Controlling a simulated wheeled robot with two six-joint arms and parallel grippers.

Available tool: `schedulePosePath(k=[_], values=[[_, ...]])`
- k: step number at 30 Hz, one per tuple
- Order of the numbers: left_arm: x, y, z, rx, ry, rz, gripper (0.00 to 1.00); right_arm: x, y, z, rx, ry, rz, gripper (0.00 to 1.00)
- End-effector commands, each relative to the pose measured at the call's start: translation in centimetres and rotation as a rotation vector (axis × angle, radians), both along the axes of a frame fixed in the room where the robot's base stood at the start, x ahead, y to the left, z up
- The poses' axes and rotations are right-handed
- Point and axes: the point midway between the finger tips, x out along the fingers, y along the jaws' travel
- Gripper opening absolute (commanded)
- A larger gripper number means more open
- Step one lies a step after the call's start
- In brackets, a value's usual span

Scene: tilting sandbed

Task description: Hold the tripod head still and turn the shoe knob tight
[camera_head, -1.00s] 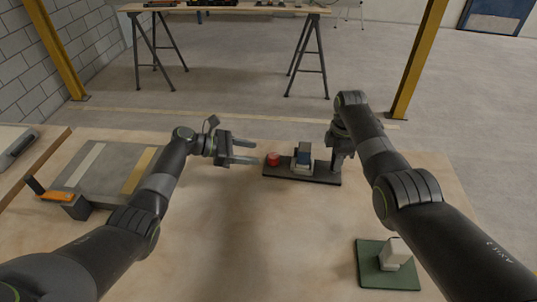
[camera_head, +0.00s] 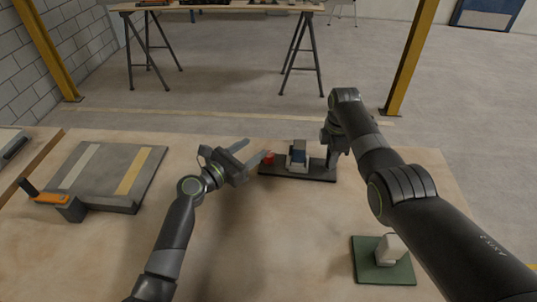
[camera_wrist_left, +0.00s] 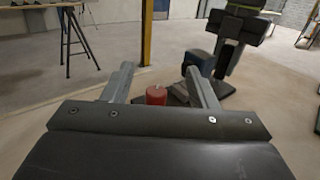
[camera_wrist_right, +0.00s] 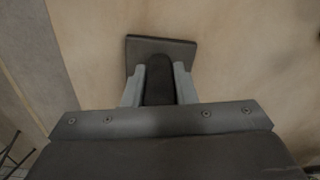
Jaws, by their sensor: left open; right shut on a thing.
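The tripod head is a dark flat base (camera_head: 300,176) bearing a blue and pale block (camera_head: 297,154), with a red knob (camera_head: 268,158) at its left end. My right gripper (camera_head: 333,160) is at the base's right end. In the right wrist view it is shut on a dark rounded upright part (camera_wrist_right: 160,82) above the dark base (camera_wrist_right: 140,46). My left gripper (camera_head: 256,151) is open beside the red knob. In the left wrist view the knob (camera_wrist_left: 156,95) appears between the open fingers; I cannot tell whether they touch it.
A green mat (camera_head: 368,274) with a pale block (camera_head: 390,249) is at the right front. A grey board (camera_head: 108,172) with pale and yellow strips lies at the left, near an orange-handled item (camera_head: 52,199). The middle front of the table is clear.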

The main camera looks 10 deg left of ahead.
Motion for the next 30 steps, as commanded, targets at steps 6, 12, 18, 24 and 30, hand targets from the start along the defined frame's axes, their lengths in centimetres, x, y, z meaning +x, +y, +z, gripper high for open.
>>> schedulePosePath(k=[6, 12, 18, 24, 30], values=[[0.0, 0.0, -3.3, -0.002, 0.006, 0.0, 0.53, 0.0, 0.0, 0.0, -0.001, 0.0, 0.0, 0.0], [0.0, 0.0, -6.2, -0.001, 0.007, -0.001, 0.53, 0.0, 0.0, 0.0, 0.0, 0.0, 0.0, 0.0], [2.3, -1.7, -6.7, -0.001, -0.001, -0.003, 0.53, 0.0, 0.0, 0.0, 0.0, -0.001, 0.0, 0.0], [4.6, -3.3, -6.9, 0.001, 0.002, -0.001, 0.53, 0.0, 0.0, 0.0, 0.0, -0.001, 0.0, 0.0], [5.8, -4.2, -6.8, 0.0, 0.001, -0.001, 0.53, 0.0, 0.0, 0.0, 0.0, -0.001, 0.0, 0.0]])
